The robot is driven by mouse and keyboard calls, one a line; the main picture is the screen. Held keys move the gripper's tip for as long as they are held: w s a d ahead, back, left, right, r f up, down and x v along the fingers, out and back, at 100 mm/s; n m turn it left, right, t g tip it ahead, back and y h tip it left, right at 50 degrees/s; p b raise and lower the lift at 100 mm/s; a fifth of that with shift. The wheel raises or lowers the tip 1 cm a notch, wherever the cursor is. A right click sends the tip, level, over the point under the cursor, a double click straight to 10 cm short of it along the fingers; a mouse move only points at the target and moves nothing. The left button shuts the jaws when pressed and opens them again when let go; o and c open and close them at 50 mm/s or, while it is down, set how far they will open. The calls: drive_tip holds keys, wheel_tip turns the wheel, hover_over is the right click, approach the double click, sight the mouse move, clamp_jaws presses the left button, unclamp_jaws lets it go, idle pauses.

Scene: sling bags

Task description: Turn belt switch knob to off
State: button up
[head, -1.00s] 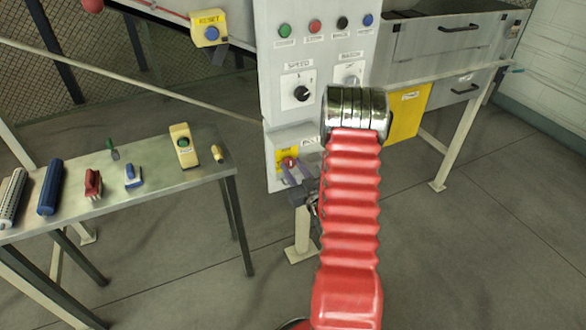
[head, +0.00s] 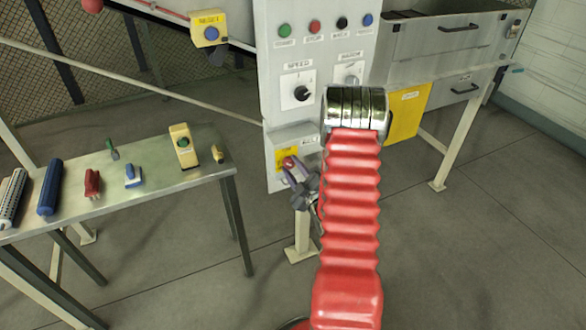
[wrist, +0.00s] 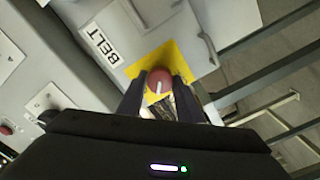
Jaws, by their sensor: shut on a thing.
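The belt switch knob (wrist: 159,81) is red with a white pointer line and sits on a yellow plate (wrist: 177,57) beside the BELT label (wrist: 101,45). In the head view the knob (head: 289,162) shows low on the grey control panel. My gripper (wrist: 158,86) is shut on the knob, with one dark finger on each side of it. In the head view my gripper (head: 292,174) reaches the knob from below right and partly covers its plate. The on and off marks cannot be read.
The grey panel (head: 275,85) also carries a black SPEED knob (head: 302,93) and several push buttons above. A metal table (head: 140,190) with brushes and small tools stands at left. A yellow sheet (head: 407,113) hangs at right. The floor in front is clear.

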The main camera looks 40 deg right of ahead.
drive_tip(key=n, duration=0.4)
drive_tip(key=shift+a+f+n, duration=0.1)
drive_tip(key=shift+a+n, duration=0.05)
drive_tip(key=shift+n, duration=1.85)
drive_tip(key=shift+a+f, duration=0.1)
drive_tip(key=o, duration=1)
drive_tip(key=shift+o, duration=0.2)
drive_tip(key=v, duration=1.3)
drive_tip(key=shift+s, duration=0.35)
